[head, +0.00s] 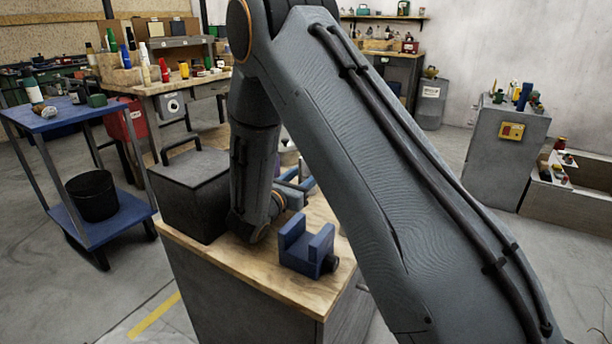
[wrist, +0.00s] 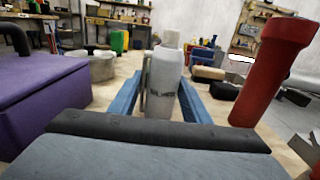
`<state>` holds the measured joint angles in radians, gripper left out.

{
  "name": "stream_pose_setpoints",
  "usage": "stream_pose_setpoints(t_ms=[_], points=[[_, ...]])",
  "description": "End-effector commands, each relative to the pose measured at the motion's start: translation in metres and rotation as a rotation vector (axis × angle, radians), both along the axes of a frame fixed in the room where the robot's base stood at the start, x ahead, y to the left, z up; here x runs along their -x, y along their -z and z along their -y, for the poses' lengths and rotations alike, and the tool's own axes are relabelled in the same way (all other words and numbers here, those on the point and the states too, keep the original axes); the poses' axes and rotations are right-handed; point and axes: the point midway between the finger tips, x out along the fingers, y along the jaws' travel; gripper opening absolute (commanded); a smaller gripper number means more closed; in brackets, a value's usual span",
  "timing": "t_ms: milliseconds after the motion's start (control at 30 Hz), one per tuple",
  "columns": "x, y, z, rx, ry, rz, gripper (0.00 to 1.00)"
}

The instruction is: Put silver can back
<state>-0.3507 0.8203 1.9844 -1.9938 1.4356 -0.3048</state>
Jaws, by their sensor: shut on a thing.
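The silver can (wrist: 162,92) stands upright between the two blue fingers of my gripper (wrist: 160,98) in the wrist view. It looks like a pale grey bottle with a narrower neck and dark lettering. My gripper is shut on it. In the head view only bits of my gripper (head: 301,181) show past my arm, low over the wooden-topped bench (head: 265,278). The can is mostly hidden there behind my arm, and I cannot tell whether its base touches the bench top.
A dark box (head: 195,192) and a blue vise (head: 305,250) stand on the bench. In the wrist view a purple box (wrist: 42,95) is at left and a tall red cylinder (wrist: 268,75) at right. A blue cart (head: 60,120) stands left, a grey cabinet (head: 500,155) right.

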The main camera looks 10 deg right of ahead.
Motion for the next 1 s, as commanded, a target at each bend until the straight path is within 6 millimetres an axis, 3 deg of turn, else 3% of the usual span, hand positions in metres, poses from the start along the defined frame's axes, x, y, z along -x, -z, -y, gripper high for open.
stream_pose_setpoints(t_ms=[100,133,233,667,1000], points=[[0.0,0.001,0.0,-0.001,-0.001,-0.003,0.35],[0.001,0.002,0.0,-0.001,-0.001,-0.004,0.46],[0.001,0.001,0.0,-0.001,-0.001,-0.004,0.62],[0.007,0.001,-0.008,-0.001,-0.003,-0.005,0.62],[0.054,0.001,-0.055,0.0,-0.005,-0.004,0.62]])
